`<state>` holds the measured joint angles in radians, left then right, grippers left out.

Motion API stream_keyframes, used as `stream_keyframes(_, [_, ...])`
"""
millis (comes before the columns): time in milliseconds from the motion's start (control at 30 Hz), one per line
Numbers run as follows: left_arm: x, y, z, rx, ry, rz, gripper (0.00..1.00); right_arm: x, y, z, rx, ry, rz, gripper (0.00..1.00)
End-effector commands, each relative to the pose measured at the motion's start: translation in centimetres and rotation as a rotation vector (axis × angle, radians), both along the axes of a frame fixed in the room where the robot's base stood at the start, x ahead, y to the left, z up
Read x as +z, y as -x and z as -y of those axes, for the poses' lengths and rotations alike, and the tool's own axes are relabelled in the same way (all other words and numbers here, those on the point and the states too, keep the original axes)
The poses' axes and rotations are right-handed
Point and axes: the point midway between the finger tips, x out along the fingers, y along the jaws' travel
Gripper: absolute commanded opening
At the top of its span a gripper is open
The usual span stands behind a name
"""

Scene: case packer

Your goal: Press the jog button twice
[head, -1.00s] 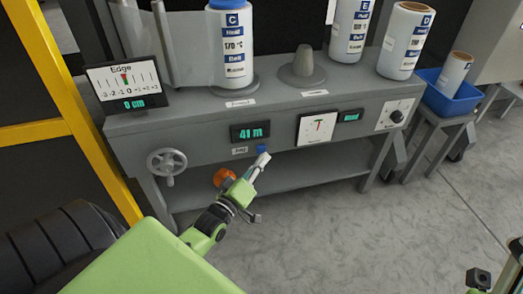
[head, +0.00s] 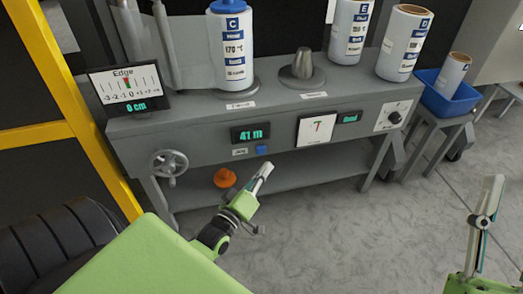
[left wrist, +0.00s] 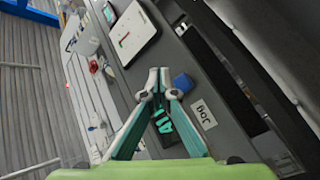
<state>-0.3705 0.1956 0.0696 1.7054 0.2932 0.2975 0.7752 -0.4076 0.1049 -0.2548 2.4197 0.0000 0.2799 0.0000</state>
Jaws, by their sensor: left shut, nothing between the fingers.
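An orange knob (head: 225,178) sits below and left of the button, close to my left wrist. A handwheel (head: 168,163) is further left. A dial (head: 317,129) is to the right. Rolls stand on top. The floor (head: 350,235) in front is clear.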

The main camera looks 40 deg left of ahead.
Motion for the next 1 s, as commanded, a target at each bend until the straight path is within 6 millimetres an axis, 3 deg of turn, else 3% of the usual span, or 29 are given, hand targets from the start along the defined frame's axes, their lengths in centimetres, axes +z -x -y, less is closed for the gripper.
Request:
stream_keyframes(400, [0.0, 1.0, 1.1, 0.001, 0.001, -0.001, 0.00, -2.7, -2.1, -0.2, -0.009, 0.045, -0.157, 0.42])
stream_keyframes(1000, [0.0, 1.0, 1.1, 0.001, 0.001, -0.001, 0.00, -2.9, -2.1, -0.2, -0.009, 0.046, -0.162, 0.42])
